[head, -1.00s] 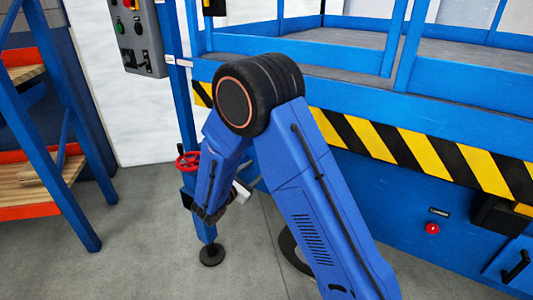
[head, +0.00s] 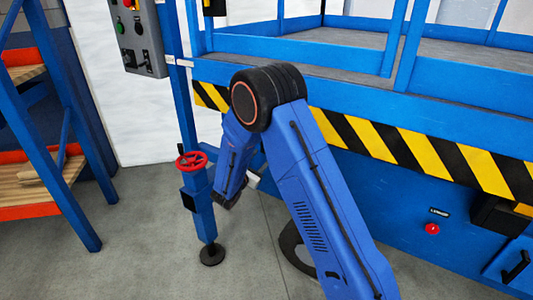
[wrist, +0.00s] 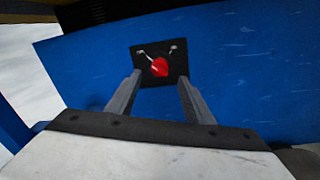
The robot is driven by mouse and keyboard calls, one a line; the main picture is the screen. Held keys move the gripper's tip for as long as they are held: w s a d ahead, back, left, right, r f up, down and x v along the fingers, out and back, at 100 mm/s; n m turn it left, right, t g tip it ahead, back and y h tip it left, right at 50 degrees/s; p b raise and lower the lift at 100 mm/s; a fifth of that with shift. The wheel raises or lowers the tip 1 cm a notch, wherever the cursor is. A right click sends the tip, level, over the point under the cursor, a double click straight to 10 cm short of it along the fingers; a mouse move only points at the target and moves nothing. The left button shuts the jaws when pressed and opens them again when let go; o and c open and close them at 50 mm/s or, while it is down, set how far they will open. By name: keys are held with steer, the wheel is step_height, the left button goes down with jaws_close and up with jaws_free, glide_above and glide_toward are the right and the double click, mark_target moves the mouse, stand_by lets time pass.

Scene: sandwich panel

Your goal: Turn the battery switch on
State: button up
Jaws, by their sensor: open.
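In the wrist view, a red switch knob (wrist: 159,67) sits on a black square plate on a blue panel (wrist: 235,60). It looks like the battery switch. Two small light metal pieces show above the knob on the plate. My gripper (wrist: 160,76) is open. Its two fingers point at the plate, and the knob shows between and slightly beyond their tips. No contact with the knob can be made out. In the head view, my arm hides the switch, and the gripper itself cannot be clearly seen.
In the head view, a blue post with a red handwheel (head: 191,161) stands left of my forearm. A blue lift with a striped edge (head: 400,146) fills the right, with a red button (head: 432,229). A grey control box (head: 137,38) and a shelf (head: 60,180) are at left.

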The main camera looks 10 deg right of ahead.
steer(key=shift+x, duration=3)
steer(key=c, duration=1)
